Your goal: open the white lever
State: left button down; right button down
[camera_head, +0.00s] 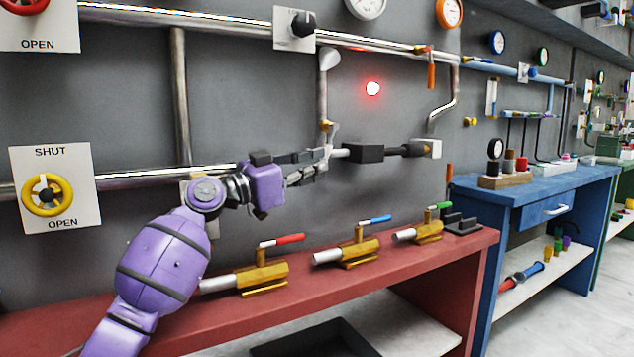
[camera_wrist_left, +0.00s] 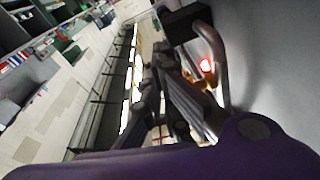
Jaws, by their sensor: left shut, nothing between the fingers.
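My left gripper (camera_head: 324,160) is shut and empty, its fingers pointing right, close to the wall pipework; its fingers also show in the wrist view (camera_wrist_left: 172,88). Just beyond the fingertips is a short white bar (camera_head: 340,153), which looks like the white lever, near a brass fitting (camera_head: 327,126) at the foot of a vertical pipe. Whether the fingers touch the bar I cannot tell. The bar's left end is hidden by the fingers. A black block (camera_head: 367,153) adjoins it on the right and shows in the wrist view (camera_wrist_left: 187,20). My right gripper is not in view.
A lit red lamp (camera_head: 372,88) is on the wall above the black block. An orange-handled valve (camera_head: 431,72) hangs farther right. Below, a red bench (camera_head: 450,252) carries brass valves with red (camera_head: 282,240), blue (camera_head: 375,219) and green (camera_head: 438,205) levers.

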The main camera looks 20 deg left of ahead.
pick_arm(q)
jog(key=shift+w+f, duration=0.1)
jog(key=shift+w, duration=0.15)
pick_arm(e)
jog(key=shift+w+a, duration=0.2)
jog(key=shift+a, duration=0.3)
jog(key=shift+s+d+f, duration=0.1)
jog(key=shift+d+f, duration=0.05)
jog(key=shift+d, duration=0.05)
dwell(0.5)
